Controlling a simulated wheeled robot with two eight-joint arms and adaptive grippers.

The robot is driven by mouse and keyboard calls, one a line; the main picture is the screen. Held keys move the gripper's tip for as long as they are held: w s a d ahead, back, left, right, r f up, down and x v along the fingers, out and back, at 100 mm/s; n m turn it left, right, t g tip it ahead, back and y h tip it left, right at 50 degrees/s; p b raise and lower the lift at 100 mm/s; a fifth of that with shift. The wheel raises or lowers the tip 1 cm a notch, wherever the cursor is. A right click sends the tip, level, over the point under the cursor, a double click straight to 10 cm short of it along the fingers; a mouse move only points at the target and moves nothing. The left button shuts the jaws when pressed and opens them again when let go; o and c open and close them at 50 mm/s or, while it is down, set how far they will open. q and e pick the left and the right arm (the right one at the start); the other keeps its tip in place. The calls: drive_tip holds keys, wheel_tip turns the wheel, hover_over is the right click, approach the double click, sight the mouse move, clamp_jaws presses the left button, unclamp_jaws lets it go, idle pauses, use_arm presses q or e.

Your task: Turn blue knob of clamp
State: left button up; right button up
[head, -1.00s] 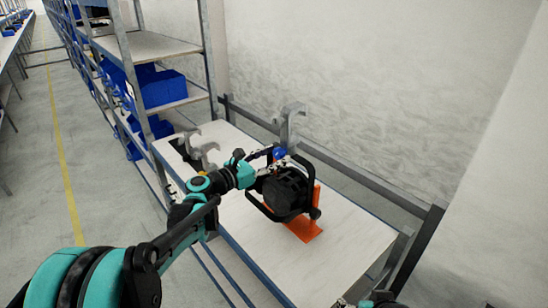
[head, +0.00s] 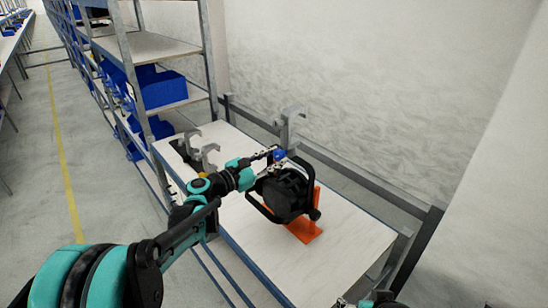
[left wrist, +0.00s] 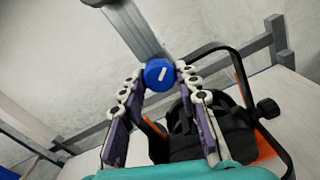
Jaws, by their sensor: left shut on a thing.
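The blue knob (left wrist: 158,75) sits between the fingertips of my left gripper (left wrist: 159,76) in the left wrist view, and a white mark shows on its face. In the head view the knob (head: 279,155) is small, at the tips of the left gripper (head: 277,156). My left gripper is shut on it. The grey clamp (head: 290,125) rises behind the knob, and it also shows in the left wrist view (left wrist: 135,28). The black par can (head: 284,192) with its black yoke is beside the gripper, on an orange stand. The right gripper does not show clearly.
The par can stands on a pale table (head: 345,250) with free surface to its right. More grey clamps (head: 205,155) lie at the table's left end. A shelf rack with blue bins (head: 165,90) stands behind left, and a wall is behind the table.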

use_arm(q)
drive_tip(key=shift+m, duration=1.6)
drive_tip(key=o, duration=1.2)
drive_tip(key=v, duration=1.2)
drive_tip(key=shift+p, duration=0.3)
